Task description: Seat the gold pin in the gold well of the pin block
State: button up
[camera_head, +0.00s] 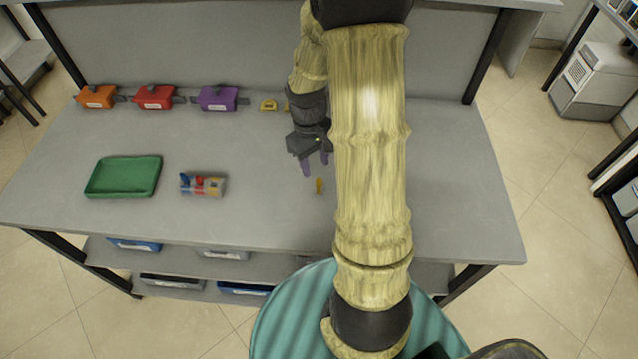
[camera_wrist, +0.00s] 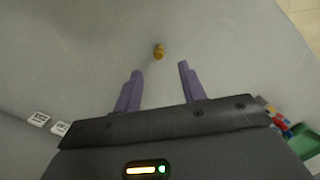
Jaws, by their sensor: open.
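The gold pin (camera_head: 319,186) is on the grey bench, just in front of my gripper (camera_head: 316,166). It looks upright in the head view; the wrist view shows it from above as a small gold shape (camera_wrist: 159,51). My gripper is open and empty, and its purple fingertips (camera_wrist: 160,70) point at the pin, which lies just beyond the gap between them. The pin block (camera_head: 203,186), with blue, red and gold parts, is on the bench to the left. Part of it shows at the wrist view's right edge (camera_wrist: 280,122). I cannot make out its gold well clearly.
A green tray (camera_head: 124,177) lies left of the block. The bench between block and pin is clear. My arm hides some bench.

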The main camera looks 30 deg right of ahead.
aim_at(319, 179)
jog(key=shift+f, duration=0.45)
jog(key=shift+s+d+f+p, duration=0.1)
jog(key=shift+s+f+p, duration=0.1)
jog(key=shift+f, duration=0.65)
jog(key=shift+s+f+p, duration=0.15)
jog(key=shift+s+f, duration=0.1)
jog(key=shift+f, duration=0.6)
jog(key=shift+s+d+f+p, duration=0.1)
jog(key=shift+s+f+p, duration=0.1)
jog(key=shift+f, duration=0.65)
grip_shut()
